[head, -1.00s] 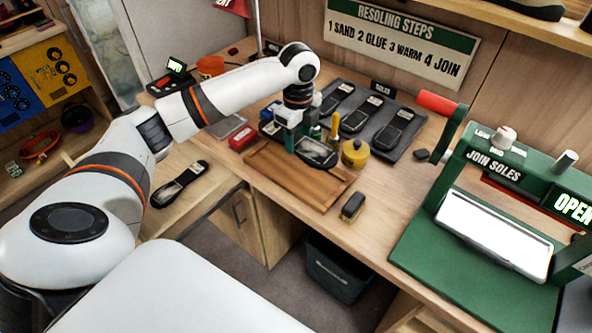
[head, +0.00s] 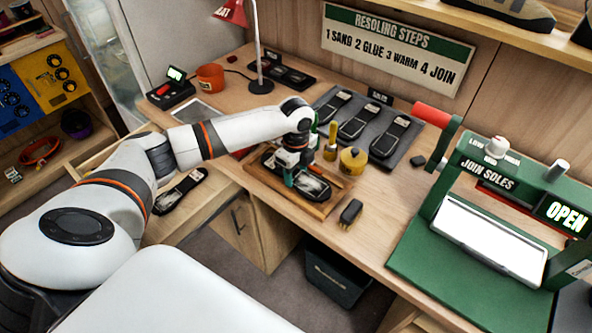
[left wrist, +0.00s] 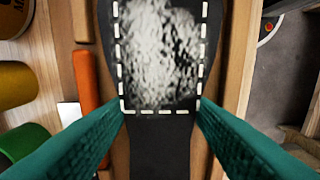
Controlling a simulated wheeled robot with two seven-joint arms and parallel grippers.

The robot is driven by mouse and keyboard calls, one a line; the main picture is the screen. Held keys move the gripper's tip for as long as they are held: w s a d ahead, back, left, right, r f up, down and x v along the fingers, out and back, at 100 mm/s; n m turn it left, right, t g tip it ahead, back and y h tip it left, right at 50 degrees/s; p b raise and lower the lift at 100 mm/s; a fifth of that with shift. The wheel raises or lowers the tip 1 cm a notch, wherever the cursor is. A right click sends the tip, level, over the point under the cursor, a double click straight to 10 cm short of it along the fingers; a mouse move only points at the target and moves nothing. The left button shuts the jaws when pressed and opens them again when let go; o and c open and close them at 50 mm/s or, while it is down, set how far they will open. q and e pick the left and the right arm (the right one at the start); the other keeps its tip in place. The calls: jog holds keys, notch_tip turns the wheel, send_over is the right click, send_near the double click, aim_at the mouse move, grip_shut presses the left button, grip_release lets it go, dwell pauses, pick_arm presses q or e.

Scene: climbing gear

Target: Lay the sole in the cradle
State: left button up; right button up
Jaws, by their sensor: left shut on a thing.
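My left gripper (head: 289,180) is shut on a black sole (head: 315,189) and holds it at or just above a shallow wooden tray (head: 322,211). I cannot tell whether the sole touches the tray. In the left wrist view, the teal fingers (left wrist: 160,118) close on both sides of the sole (left wrist: 160,150), just below its rough pale patch with a dashed white outline. No thing is labelled as a cradle. A green press (head: 480,250) marked JOIN SOLES and OPEN stands at the right. My right gripper is not in view.
Several soles lie on a dark mat (head: 397,160) behind. Another sole (head: 180,190) lies at the left.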

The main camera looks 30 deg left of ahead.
aim_at(296, 175)
pick_arm(q)
jog(key=o, duration=0.8)
jog(key=shift+f, duration=0.1)
jog(key=shift+o, duration=0.2)
notch_tip(296, 175, up, 12)
jog(key=b, duration=0.1)
jog(key=shift+r, duration=0.2)
